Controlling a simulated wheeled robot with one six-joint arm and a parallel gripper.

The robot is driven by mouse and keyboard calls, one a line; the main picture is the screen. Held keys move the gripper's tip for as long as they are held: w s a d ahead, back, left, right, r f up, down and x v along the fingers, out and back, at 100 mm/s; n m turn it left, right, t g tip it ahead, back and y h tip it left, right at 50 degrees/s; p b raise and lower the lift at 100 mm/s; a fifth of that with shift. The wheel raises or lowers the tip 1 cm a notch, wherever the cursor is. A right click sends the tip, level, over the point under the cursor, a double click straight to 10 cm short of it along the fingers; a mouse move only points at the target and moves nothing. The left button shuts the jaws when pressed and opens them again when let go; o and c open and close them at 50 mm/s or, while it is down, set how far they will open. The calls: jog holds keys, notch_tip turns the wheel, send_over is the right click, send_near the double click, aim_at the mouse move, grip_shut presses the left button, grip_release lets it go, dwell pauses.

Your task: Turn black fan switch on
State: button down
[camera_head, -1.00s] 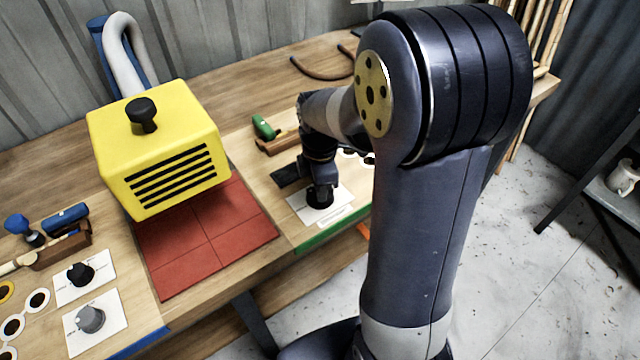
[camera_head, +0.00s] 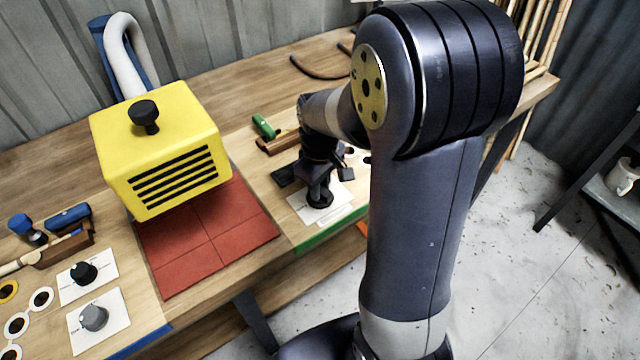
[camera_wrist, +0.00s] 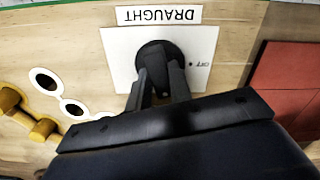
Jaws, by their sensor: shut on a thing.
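A black round knob (camera_wrist: 158,50) sits on a white plate (camera_wrist: 117,50) beside a label reading DRAUGHT (camera_wrist: 158,15). The wrist view shows OFF printed on the plate, to the right of the knob. My gripper (camera_wrist: 162,78) is shut on this knob, one finger on each side. In the head view my gripper (camera_head: 320,188) reaches down onto the same plate (camera_head: 299,203) at the front edge and partly hides the knob. The knob's pointer direction is not clear. Another black knob (camera_head: 83,272) sits on a white plate at the left.
A yellow vented box (camera_head: 155,150) with a black knob on top stands by red tiles (camera_head: 205,240). A grey knob (camera_head: 93,317) is at the front left. A green-handled tool (camera_head: 264,127) lies behind my gripper. Yellow pieces (camera_wrist: 40,128) and white rings lie near it.

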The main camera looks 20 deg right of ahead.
jog(key=shift+m, duration=1.5)
jog(key=c, duration=1.3)
grip_release()
notch_tip(320, 180, up, 11)
jog(key=shift+f+p, duration=0.1)
jog(key=shift+p, duration=0.2)
notch_tip(320, 180, down, 11)
